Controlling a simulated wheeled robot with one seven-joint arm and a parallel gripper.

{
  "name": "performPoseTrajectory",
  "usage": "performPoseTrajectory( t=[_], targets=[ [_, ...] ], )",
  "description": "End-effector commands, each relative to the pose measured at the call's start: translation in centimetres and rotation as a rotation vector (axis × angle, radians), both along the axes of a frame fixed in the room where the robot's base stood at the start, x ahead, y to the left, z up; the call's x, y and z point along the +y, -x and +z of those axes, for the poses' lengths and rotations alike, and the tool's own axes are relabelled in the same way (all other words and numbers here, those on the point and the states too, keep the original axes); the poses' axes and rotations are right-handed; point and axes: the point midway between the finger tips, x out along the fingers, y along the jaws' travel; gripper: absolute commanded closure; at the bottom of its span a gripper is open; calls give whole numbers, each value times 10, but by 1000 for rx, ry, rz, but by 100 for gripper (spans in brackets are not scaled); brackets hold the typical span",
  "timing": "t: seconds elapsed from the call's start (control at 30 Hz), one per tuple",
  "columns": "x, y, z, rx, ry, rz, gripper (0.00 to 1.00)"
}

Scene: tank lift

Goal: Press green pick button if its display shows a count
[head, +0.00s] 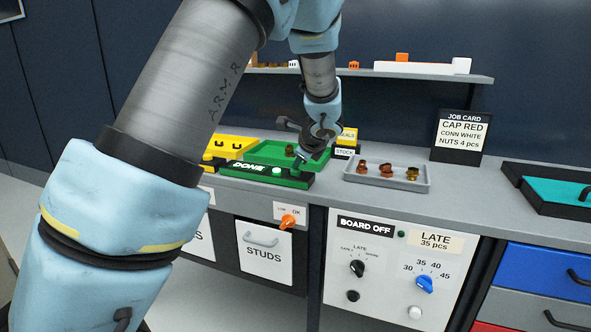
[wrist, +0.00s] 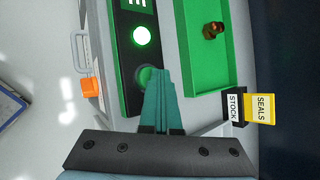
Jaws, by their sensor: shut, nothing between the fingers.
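A green-framed black pick panel (head: 262,176) lies along the front of the counter. Its display (head: 249,168) reads DONE in the head view, with no number visible. A bright lit green lamp (head: 276,170) sits beside the word; it also shows in the wrist view (wrist: 141,35). The darker round green button (wrist: 144,76) is on the same panel, partly covered by my fingertips in the wrist view. My gripper (head: 299,164) is shut and empty, its tips (wrist: 158,74) right over the button's edge. I cannot tell whether they touch it.
A green tray (head: 315,165) holding a brown part (wrist: 213,30) lies behind the panel. A grey tray (head: 405,184) with several brown parts is to its right. An orange switch (head: 288,221) sticks out below the counter. SEALS (wrist: 260,108) and STOCK (wrist: 234,106) signs stand close by.

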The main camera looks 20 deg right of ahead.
Motion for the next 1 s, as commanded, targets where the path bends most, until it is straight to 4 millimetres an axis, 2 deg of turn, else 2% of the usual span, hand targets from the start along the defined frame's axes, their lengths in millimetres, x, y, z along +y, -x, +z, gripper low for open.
performPoseTrajectory(
  t=[0.3,0.7,1.0],
  targets=[
    [0,0,17,0,0,0,100],
    [0,0,19,0,0,0,100],
    [0,0,46,0,1,1,100]
  ],
)
